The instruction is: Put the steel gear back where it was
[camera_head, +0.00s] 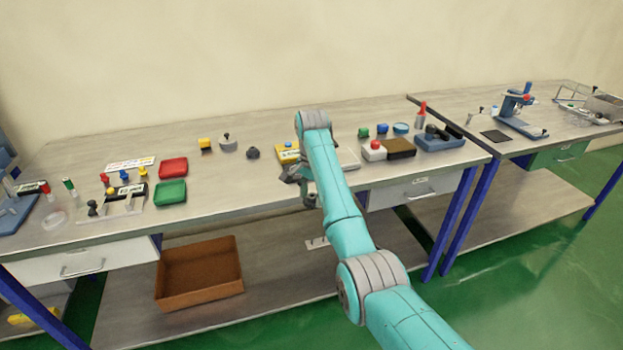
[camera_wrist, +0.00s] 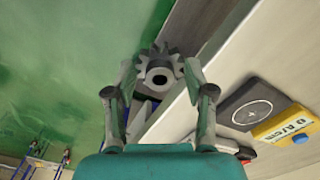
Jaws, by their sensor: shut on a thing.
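My gripper (camera_wrist: 158,80) is shut on the steel gear (camera_wrist: 162,64), a grey toothed wheel with a dark centre hole, held between the two fingertips in the wrist view. In the head view my gripper (camera_head: 306,190) is at the front edge of the long workbench (camera_head: 235,180), and the gear is too small there to make out clearly. The wrist view shows green floor to the left of the gear and the bench edge to its right. No spot marked for the gear can be told for certain.
A dark plate with a circle mark (camera_wrist: 252,104) and a yellow box (camera_wrist: 286,126) lie on the bench right of my gripper in the wrist view. Red (camera_head: 173,168) and green (camera_head: 170,192) trays stand left. A brown bin (camera_head: 200,290) is on the lower shelf. Bare bench lies between.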

